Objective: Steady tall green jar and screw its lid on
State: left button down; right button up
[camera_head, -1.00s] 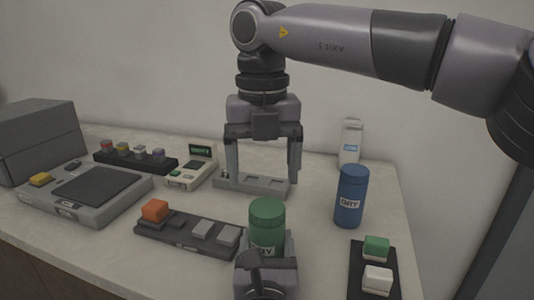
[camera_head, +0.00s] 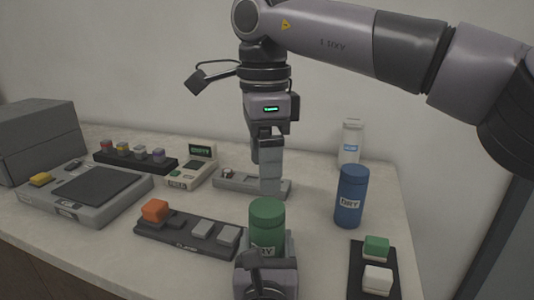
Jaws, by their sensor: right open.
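The tall green jar (camera_head: 267,242) stands upright near the front middle, its white label partly covered. A ribbed green lid (camera_head: 267,212) sits on its top; I cannot tell how tightly. My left gripper (camera_head: 268,251) comes in low from the front and is shut around the jar's lower body; its fingers are partly hidden. My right gripper (camera_head: 270,188) points down, open and empty, just above and behind the lid in the picture. Its fingers line up one behind the other, so the gap is hidden.
A blue jar (camera_head: 351,196) stands to the right, with a white bottle (camera_head: 350,145) behind it. A dark tray (camera_head: 188,232) with blocks lies left of the green jar. A grey fixture (camera_head: 232,182) is behind. A black strip (camera_head: 358,255) with blocks lies front right.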

aim_at(267, 207)
jog(key=n, duration=0.6)
jog(key=shift+d+r+n, duration=0.1)
jog(key=shift+r+n, duration=0.1)
jog(key=shift+n, duration=0.1)
jog(key=n, duration=0.5)
jog(key=shift+w+d+r+n, duration=0.1)
jog(key=shift+r+n, duration=0.05)
jog(key=shift+n, duration=0.25)
jog(key=shift+f, duration=4)
